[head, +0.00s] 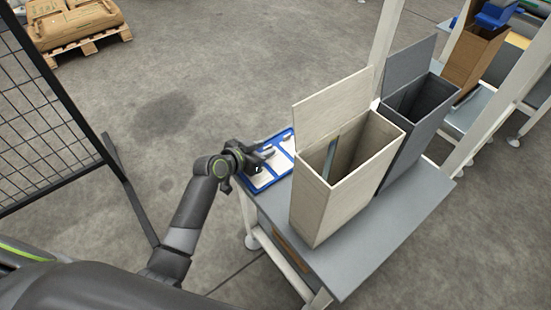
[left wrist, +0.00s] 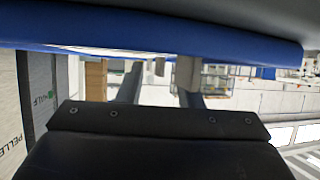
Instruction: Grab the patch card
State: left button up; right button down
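A blue-edged tray or board with white panels (head: 283,160) lies at the left end of the grey table. I cannot make out for sure which part of it is the patch card. My left gripper (head: 267,152) is over the left part of this board in the head view and hides some of it. In the left wrist view its two dark fingers (left wrist: 160,86) stand apart with nothing visible between them. A blue edge (left wrist: 200,48) spans the top of that view, close to the camera. My right gripper is not in view.
A tall pale open box (head: 345,185) and a dark grey open box (head: 412,110) stand on the table (head: 375,245), right of the board. A brown box (head: 472,60) is farther back. A black mesh fence (head: 40,130) and a loaded pallet (head: 85,45) are at left.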

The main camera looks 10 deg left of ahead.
pick_arm(q)
grip_shut()
jog(key=shift+r, duration=0.15)
dwell(0.4)
